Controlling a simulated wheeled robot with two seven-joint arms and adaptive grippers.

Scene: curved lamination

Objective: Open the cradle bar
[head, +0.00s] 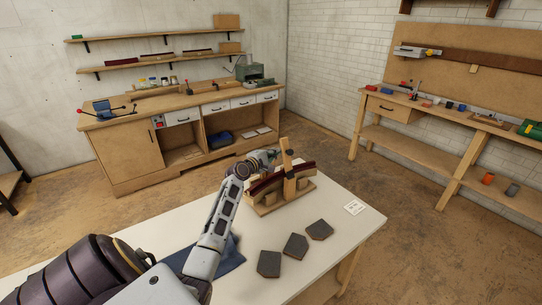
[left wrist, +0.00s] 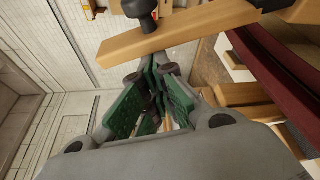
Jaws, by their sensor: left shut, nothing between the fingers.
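The wooden cradle (head: 268,208) stands on the white table and holds a dark red curved lamination (head: 262,184). The pale wooden cradle bar (head: 285,147) rises above the cradle's middle, slightly tilted. In the left wrist view, the bar (left wrist: 185,32) crosses the top, with a black knob (left wrist: 141,10) on it. My left gripper (head: 268,155) is beside the bar's upper part, on its left. Its green-padded fingers (left wrist: 153,72) are shut and empty, just short of the bar; I cannot tell whether they touch it. The lamination's red edge (left wrist: 275,85) shows at the right. My right gripper is out of view.
Several dark grey pieces (head: 295,246) and a small white card (head: 354,207) lie on the white table (head: 335,230). A blue cloth (head: 228,258) lies beneath my left arm. Workbenches stand along the back and right walls.

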